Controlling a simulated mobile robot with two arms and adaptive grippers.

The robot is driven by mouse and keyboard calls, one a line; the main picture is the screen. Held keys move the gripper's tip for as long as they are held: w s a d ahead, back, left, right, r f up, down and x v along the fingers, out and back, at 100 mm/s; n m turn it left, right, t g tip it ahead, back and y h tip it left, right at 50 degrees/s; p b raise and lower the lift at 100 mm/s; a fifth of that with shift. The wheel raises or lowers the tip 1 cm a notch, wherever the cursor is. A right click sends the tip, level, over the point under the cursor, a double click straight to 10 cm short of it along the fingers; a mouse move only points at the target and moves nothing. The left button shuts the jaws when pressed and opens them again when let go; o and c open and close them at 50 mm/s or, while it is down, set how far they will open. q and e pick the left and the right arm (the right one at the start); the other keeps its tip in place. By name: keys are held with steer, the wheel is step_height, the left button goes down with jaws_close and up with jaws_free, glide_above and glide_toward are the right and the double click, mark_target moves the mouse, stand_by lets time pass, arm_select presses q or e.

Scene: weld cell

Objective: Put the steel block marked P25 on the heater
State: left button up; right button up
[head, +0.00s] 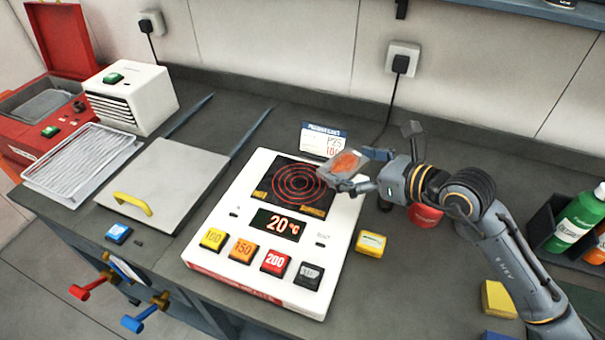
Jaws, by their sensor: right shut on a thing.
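The heater (245,215) is a white unit with a dark plate marked with red rings (296,180), a display reading 20 °C, and buttons 100, 150, 200 and STOP. My right gripper (362,168) comes in from the right and is shut on a grey steel block with an orange-red patch (345,162). In the picture the block overlaps the plate's right edge; it seems to be held above it, tilted. I cannot read any P25 mark on the block. A card (324,140) behind the heater appears to read P25 and 100. My left gripper is not in view.
Left of the heater lie a flat grey lid with a yellow handle (165,175), a wire tray (82,160) and a white vented box (130,98). On the right are a yellow block (371,243), a red object (425,215) and a green bottle (577,222).

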steer(key=x, duration=0.2)
steer(key=p+x, duration=0.1)
steer(key=x, duration=0.1)
steer(key=p+x, duration=0.1)
steer(key=x, duration=0.1)
steer(key=shift+a+r, duration=0.15)
steer(key=shift+a, duration=0.45)
glide_above(304, 188)
steer(key=f, duration=0.3)
steer(key=f+p, duration=0.1)
steer(key=f, duration=0.1)
steer(key=shift+s+d+f, duration=0.1)
steer(key=shift+s+d, duration=0.1)
steer(key=shift+d, duration=0.2)
steer(key=shift+w+a+f, duration=0.25)
steer(key=shift+f, duration=0.2)
step_height(304, 188, down, 3)
steer(key=shift+w+a+r+p, duration=0.1)
steer(key=shift+a+p, duration=0.05)
steer(key=shift+p, duration=0.25)
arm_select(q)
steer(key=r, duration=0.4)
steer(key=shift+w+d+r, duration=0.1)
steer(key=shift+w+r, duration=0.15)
arm_select(e)
steer(key=shift+f, duration=0.35)
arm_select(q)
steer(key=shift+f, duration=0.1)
arm_select(e)
steer(key=shift+f, duration=0.1)
